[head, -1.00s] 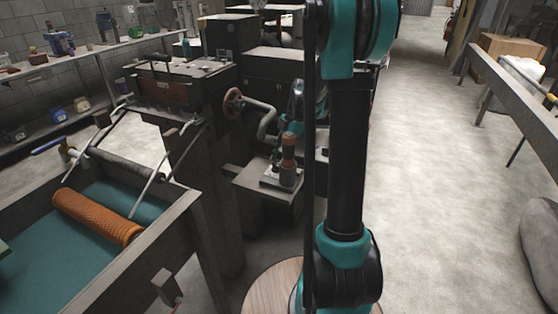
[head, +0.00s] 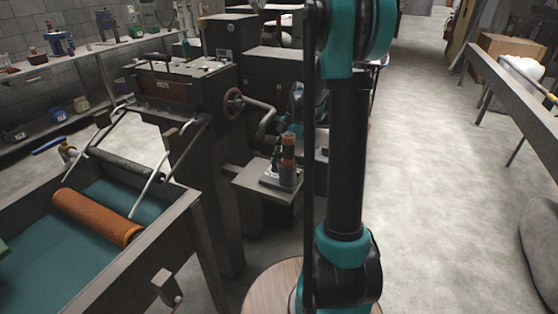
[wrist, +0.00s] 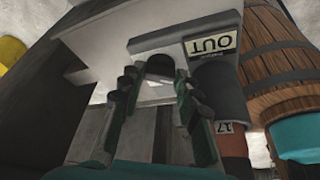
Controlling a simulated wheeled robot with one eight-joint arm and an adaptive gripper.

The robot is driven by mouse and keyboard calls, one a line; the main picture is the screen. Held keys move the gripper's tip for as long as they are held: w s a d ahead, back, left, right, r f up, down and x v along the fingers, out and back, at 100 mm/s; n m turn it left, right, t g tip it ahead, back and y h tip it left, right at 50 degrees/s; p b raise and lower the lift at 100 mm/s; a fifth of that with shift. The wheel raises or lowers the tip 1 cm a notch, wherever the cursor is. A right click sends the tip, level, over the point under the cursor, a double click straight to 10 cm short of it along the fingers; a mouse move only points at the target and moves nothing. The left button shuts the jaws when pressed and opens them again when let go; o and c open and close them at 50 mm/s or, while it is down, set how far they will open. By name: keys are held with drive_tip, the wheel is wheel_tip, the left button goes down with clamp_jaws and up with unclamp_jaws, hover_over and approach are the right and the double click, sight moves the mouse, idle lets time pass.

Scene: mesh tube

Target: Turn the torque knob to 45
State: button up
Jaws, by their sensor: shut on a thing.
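A dark round knob (wrist: 160,66), likely the torque knob, sits between the fingertips of my gripper (wrist: 156,88) in the wrist view. My gripper is shut on it, and the fingers hide its sides. No 45 mark can be read. An upside-down OUT label (wrist: 210,43) is on the grey fixture (wrist: 88,42) beside the knob. In the head view the fixture stands on a small grey stand (head: 250,182), and my gripper there is small and dark against it.
In the wrist view an orange-brown cylinder (wrist: 278,45) with dark bands stands close on the right, with a dark and reddish post (wrist: 222,105) marked 17. A red handwheel (head: 233,102) and a trough with an orange roller (head: 95,215) are left.

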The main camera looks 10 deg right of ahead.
drive_tip(key=shift+s+m+t+y, duration=0.15)
drive_tip(key=shift+m+t, duration=0.35)
drive_tip(key=shift+m, duration=0.85)
drive_tip(key=shift+s+m+t+y, duration=0.15)
drive_tip(key=shift+m+t, duration=0.35)
drive_tip(key=shift+m, duration=0.85)
